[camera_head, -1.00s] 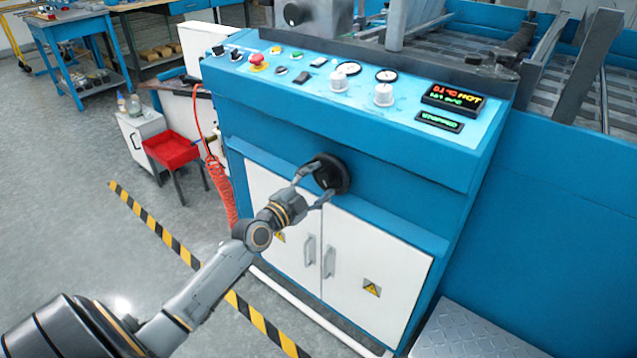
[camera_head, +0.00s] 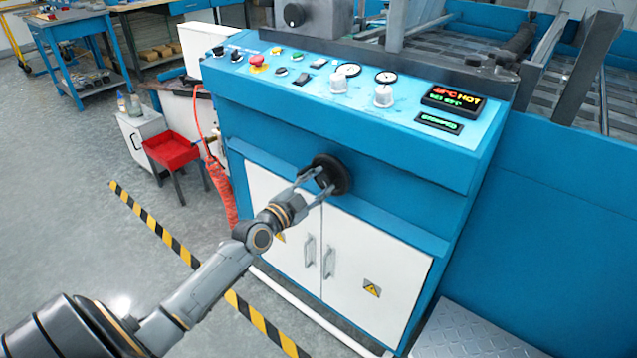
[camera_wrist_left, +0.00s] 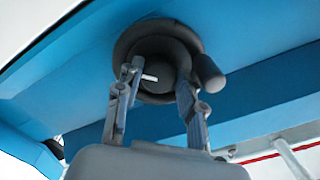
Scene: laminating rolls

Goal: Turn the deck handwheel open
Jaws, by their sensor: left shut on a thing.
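The black deck handwheel (camera_head: 334,174) sits on the blue front of the machine, above the white cabinet doors. In the left wrist view the handwheel (camera_wrist_left: 158,42) shows a round rim, a hub with a white mark, and a knob (camera_wrist_left: 209,73) at its right side. My left gripper (camera_head: 315,180) reaches the handwheel from the lower left and is shut on it. In the left wrist view the gripper's two fingers (camera_wrist_left: 158,80) lie on either side of the hub. The right gripper is not in view.
The control panel (camera_head: 320,88) with buttons, dials and a lit display (camera_head: 452,99) lies above the wheel. White cabinet doors (camera_head: 370,270) with handles are below. A striped floor line (camera_head: 155,226) runs below.

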